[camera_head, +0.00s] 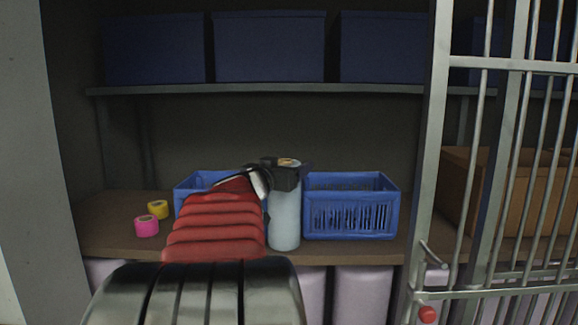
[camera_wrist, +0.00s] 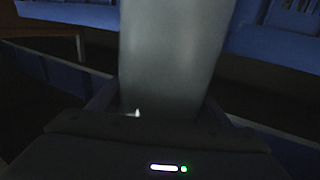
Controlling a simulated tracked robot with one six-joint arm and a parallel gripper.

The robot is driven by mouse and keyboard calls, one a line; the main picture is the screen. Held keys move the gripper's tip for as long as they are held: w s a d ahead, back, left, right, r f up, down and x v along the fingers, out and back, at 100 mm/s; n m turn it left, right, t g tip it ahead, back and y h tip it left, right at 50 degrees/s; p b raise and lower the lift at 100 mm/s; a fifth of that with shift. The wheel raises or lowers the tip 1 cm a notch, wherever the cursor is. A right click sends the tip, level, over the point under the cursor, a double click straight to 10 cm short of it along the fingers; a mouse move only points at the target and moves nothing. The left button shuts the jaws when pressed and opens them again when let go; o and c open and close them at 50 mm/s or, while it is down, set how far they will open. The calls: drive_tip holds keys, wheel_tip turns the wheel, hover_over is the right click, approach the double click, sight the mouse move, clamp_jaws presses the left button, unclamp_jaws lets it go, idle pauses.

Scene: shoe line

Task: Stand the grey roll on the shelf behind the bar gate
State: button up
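The pale grey roll (camera_head: 284,218) is upright at the middle of the shelf (camera_head: 120,232), between two blue baskets. My gripper (camera_head: 281,172) is around its upper end, and the roll's top with a small orange-brown core shows between the black fingers. In the wrist view the roll (camera_wrist: 172,55) fills the space between the fingers, which appear to press on both sides. I cannot tell whether the roll's bottom touches the shelf. The bar gate (camera_head: 484,165) covers the right side; the left and middle of the shelf are uncovered. My red arm hides part of the left basket.
A blue basket (camera_head: 350,218) stands right beside the roll, another blue basket (camera_head: 190,187) to the left. Pink tape (camera_head: 146,226) and yellow tape (camera_head: 158,210) lie farther left. A brown box (camera_head: 480,190) is behind the bars. The upper shelf (camera_head: 270,89) holds blue bins.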

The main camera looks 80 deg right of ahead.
drive_tip(key=o, duration=0.4)
drive_tip(key=shift+o, duration=0.2)
drive_tip(key=shift+r, duration=0.15)
drive_tip(key=w+a, duration=0.2)
drive_tip(key=a, duration=1)
drive_tip(key=shift+d, duration=0.1)
idle(0.4)
